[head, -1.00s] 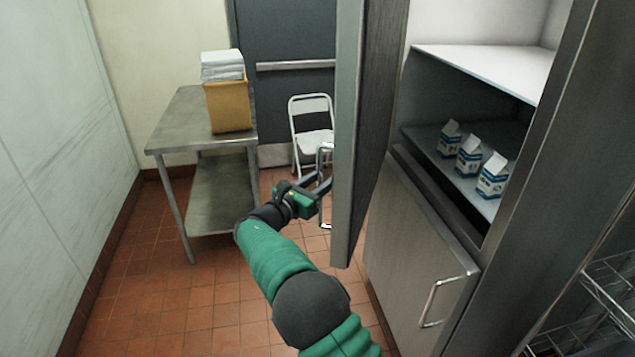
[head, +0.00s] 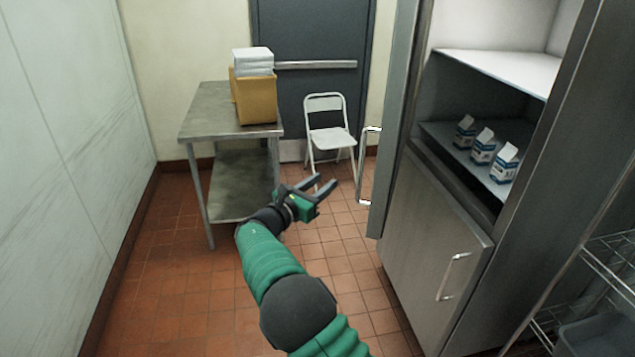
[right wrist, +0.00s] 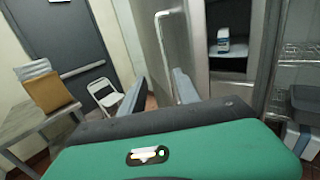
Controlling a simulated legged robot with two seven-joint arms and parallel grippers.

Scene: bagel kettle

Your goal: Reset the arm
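My right gripper (head: 322,186) is in the middle of the head view at the end of my green and black arm. Its two fingers are apart with nothing between them. It is left of the open upper fridge door (head: 398,110) and apart from that door's handle (head: 368,165). In the right wrist view the fingers (right wrist: 157,88) also stand apart, with the door handle (right wrist: 161,50) beyond them. My left gripper is in neither view.
Several milk cartons (head: 483,147) stand on a fridge shelf. The lower fridge door (head: 430,250) is shut. A steel table (head: 205,115) with a brown box (head: 257,101) stands at left, and a white folding chair (head: 329,138) behind. A wire rack (head: 605,262) is at right. The tiled floor is clear.

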